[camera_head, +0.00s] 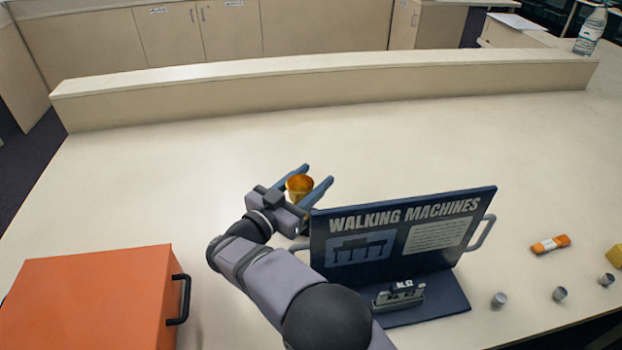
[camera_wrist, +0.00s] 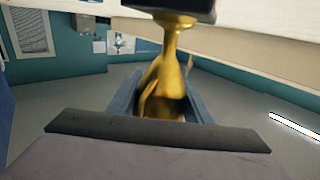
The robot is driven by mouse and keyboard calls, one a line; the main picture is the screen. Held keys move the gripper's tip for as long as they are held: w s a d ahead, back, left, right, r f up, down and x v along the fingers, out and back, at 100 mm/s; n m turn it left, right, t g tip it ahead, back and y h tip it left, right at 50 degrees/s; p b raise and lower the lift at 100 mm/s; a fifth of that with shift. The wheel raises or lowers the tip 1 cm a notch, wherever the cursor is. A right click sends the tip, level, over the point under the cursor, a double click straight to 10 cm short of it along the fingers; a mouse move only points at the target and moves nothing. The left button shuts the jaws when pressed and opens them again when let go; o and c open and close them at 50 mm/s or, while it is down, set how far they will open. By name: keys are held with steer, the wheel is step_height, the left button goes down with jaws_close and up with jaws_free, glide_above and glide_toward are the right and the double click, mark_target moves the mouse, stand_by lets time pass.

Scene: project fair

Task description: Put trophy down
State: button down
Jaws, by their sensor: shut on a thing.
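The trophy is a gold cup (camera_head: 300,184) on a dark base. My gripper (camera_head: 318,174) is shut on the trophy, with one blue-grey finger on each side of the cup. In the wrist view the gold stem and cup (camera_wrist: 172,65) sit between the fingers, and the black base (camera_wrist: 180,10) is cut off at the top edge. That view looks upside down, with the pale tabletop at its top. In the head view my gripper hides the lower part of the trophy. I cannot tell whether the base touches the table.
A navy "WALKING MACHINES" display board (camera_head: 395,238) stands close to the right of my gripper, with a small grey model (camera_head: 400,296) at its foot. An orange case (camera_head: 90,300) lies at left. Small metal cylinders (camera_head: 499,300) and an orange packet (camera_head: 551,243) are at right. Behind, the table is clear.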

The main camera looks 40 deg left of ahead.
mark_target(292, 196)
steer(key=shift+f, duration=0.1)
steer(key=c, duration=0.9)
jaws_free()
steer(key=shift+r, duration=0.25)
steer(key=s+b, duration=0.1)
steer(key=s, duration=0.5)
steer(key=shift+s+a+f+b, duration=0.15)
steer(key=shift+s+a+b, duration=0.05)
steer(key=shift+b, duration=0.2)
steer(key=shift+s, duration=0.6)
